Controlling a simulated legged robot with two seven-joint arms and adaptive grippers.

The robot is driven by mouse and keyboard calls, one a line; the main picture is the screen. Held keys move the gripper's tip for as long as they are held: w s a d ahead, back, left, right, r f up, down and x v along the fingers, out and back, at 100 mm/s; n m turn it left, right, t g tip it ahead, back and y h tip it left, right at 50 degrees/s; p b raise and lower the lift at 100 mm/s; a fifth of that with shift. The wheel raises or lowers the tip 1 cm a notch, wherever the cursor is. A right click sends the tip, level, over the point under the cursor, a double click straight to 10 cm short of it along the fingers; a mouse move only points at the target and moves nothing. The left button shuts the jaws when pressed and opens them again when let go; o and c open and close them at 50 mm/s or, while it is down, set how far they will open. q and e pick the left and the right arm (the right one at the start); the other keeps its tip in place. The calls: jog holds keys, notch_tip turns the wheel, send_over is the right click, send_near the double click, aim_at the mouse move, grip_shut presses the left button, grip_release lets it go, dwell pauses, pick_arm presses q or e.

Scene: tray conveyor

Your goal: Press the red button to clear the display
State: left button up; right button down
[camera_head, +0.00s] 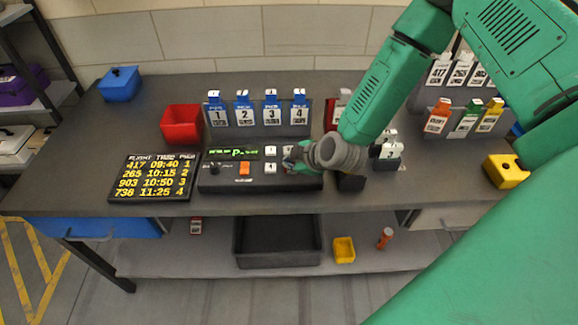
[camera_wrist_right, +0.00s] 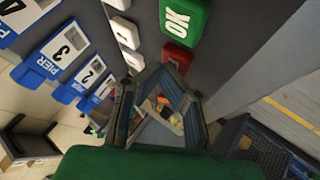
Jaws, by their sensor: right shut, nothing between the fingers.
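The black console (camera_head: 215,185) stands on the table with a small display (camera_head: 233,153) lit with green characters. My right gripper (camera_head: 290,160) is over the right part of the console's keys, shut and empty. In the wrist view, the red button (camera_wrist_right: 178,54) lies right at the fingertips (camera_wrist_right: 168,72), beside the green OK button (camera_wrist_right: 184,18). Whether the fingertips touch the red button cannot be told. In the head view the gripper hides most of the red and green buttons. My left gripper is not in view.
White keys and an orange button (camera_head: 245,168) are on the console. A flight board (camera_head: 150,178) lies to its left. Blue pier signs (camera_head: 270,112) and a red bin (camera_head: 182,123) stand behind.

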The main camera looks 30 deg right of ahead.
jog(key=shift+f, duration=0.15)
dwell(0.3)
jog(key=shift+r+p, duration=0.8)
jog(key=shift+r, duration=0.1)
notch_tip(320, 180, up, 5)
jog(key=p, duration=0.4)
jog(key=shift+r, duration=0.1)
dwell(0.4)
